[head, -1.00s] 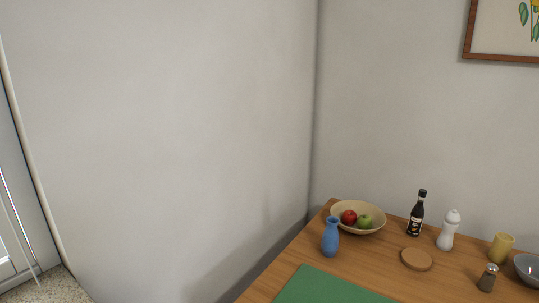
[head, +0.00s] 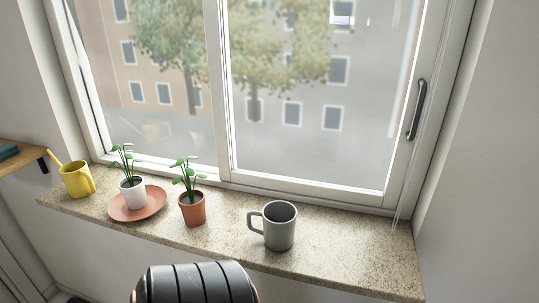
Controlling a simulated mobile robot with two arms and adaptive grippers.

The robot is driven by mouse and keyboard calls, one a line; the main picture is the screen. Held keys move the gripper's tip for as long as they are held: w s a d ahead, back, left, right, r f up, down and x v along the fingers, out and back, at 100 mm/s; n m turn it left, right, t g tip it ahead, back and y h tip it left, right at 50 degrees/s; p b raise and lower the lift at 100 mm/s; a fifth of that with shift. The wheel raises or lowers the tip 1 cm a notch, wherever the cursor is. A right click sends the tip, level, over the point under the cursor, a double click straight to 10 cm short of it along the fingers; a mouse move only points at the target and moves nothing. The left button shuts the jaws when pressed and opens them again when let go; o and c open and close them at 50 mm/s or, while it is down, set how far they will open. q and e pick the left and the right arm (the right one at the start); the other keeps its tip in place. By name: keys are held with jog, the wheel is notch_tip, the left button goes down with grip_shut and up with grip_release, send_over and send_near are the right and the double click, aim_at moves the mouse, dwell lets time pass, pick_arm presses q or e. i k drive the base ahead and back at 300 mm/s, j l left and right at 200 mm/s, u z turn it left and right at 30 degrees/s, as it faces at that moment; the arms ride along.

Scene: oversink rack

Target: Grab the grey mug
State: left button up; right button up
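The grey mug (head: 281,229) stands upright on the stone windowsill (head: 345,262), right of the middle of the sill. Its handle points left and its open top faces up. Neither of my grippers shows in the head view. A dark, ribbed, rounded part at the bottom middle looks like part of my own arm; it is below the sill's front edge in the picture and apart from the mug.
A terracotta pot with a plant (head: 192,208) stands left of the mug. Further left are a white pot (head: 133,194) on a terracotta saucer (head: 153,206) and a yellow watering can (head: 75,180). The window (head: 300,100) rises behind. The sill right of the mug is clear.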

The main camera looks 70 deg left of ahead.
aim_at(278, 217)
jog(key=j+u, duration=0.1)
jog(key=u, duration=0.3)
jog(key=k+j+u, duration=0.1)
jog(key=u, duration=0.35)
jog(key=j+u, duration=0.1)
jog(key=u, duration=0.3)
jog(key=j+u, duration=0.1)
jog(key=u, duration=0.35)
